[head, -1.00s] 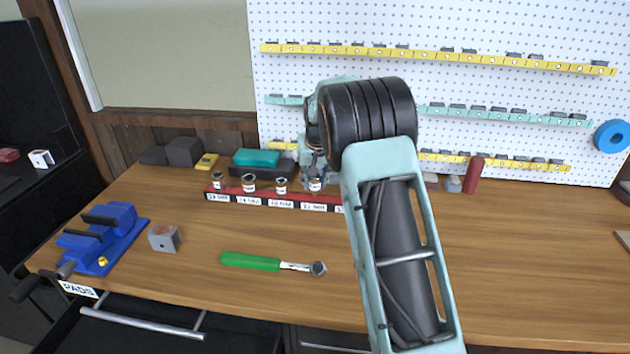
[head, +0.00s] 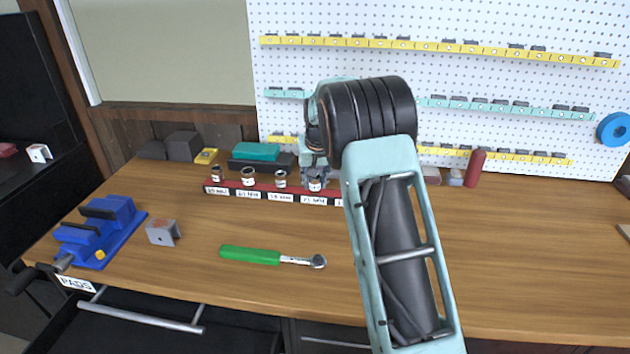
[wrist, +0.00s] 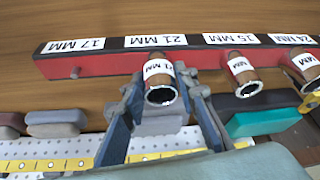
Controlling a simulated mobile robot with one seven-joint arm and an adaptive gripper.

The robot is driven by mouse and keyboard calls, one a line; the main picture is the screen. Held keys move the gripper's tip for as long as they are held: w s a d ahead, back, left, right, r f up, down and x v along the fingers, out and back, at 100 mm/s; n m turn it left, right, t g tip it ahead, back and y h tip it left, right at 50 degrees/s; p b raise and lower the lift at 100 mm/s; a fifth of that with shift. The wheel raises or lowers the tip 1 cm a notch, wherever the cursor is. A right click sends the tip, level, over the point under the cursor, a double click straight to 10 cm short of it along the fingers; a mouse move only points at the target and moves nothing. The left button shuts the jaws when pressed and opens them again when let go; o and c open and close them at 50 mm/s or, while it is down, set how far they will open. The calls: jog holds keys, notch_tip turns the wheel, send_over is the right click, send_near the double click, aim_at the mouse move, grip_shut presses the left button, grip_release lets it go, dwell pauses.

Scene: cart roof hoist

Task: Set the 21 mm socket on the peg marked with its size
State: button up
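The 21 mm socket (wrist: 160,82), a metal cup with a white size label, is in line with the 21 MM label (wrist: 156,41) of the red peg rail (wrist: 110,64). In the head view the socket (head: 315,183) is upright at the rail, level with the other sockets in the row; its peg is hidden. My gripper (wrist: 163,84) has a finger close on each side of it. I cannot tell whether the fingers touch it. My arm hides part of the rail in the head view. The bare 17 mm peg (wrist: 75,73) is beside it.
Other sockets (wrist: 243,75) stand close by on the rail. Teal and dark boxes (head: 256,152) lie behind it. A green-handled ratchet (head: 250,255), a grey block (head: 162,233) and a blue vise (head: 100,232) are in front. The bench between is clear.

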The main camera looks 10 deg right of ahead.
jog(key=o, duration=0.4)
jog(key=v, duration=1.2)
jog(key=shift+r, duration=0.1)
